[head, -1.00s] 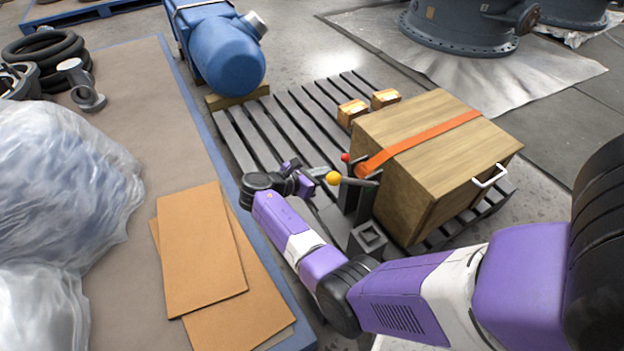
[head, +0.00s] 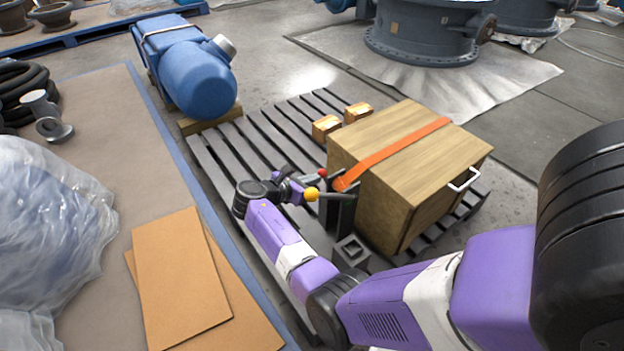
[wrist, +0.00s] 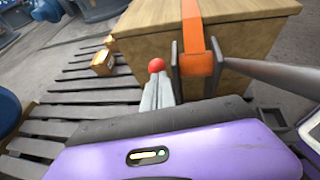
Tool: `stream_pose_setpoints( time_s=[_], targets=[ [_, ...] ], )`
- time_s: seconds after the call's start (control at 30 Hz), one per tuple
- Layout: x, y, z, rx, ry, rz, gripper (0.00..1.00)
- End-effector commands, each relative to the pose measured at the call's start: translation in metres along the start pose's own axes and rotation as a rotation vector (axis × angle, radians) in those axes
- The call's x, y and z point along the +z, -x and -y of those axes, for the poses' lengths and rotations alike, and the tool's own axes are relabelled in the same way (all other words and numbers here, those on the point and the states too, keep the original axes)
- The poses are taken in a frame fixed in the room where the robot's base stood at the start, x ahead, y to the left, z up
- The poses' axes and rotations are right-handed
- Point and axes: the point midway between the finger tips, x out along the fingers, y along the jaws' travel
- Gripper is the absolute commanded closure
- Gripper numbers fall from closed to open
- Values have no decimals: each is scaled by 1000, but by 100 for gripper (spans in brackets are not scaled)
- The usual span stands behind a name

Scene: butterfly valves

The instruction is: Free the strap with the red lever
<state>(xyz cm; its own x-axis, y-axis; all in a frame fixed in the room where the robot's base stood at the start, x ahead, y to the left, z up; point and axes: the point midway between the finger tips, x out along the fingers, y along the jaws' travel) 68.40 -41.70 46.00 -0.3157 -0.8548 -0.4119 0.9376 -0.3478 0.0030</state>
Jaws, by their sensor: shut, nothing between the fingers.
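An orange strap (head: 398,151) runs over a wooden crate (head: 400,200) and down to a dark bracket on its left side, also seen in the wrist view (wrist: 194,35). The red lever's round knob (head: 323,174) stands beside the bracket; it shows in the wrist view (wrist: 156,65) just left of the strap. A second lever with a yellow knob (head: 311,194) sticks out in front of it. My gripper (head: 314,178) is shut and empty. Its grey fingertips (wrist: 157,80) are at the red knob, touching or very close; I cannot tell which. The red lever's shaft is hidden.
The crate stands on a grey slatted pallet (head: 230,165) with two small boxes (head: 326,127) behind it. A blue tank (head: 198,80) lies at the back left. Cardboard sheets (head: 180,280) and plastic wrap (head: 50,230) lie at left. The pallet left of my gripper is mostly clear.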

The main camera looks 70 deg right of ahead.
Motion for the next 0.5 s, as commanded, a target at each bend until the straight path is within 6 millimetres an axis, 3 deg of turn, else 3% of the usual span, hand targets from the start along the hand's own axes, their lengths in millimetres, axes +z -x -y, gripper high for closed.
stream_pose_setpoints(
  time_s=[0.5],
  targets=[
    [33, -12, 6, 11, -38, -205, 100]
  ],
)
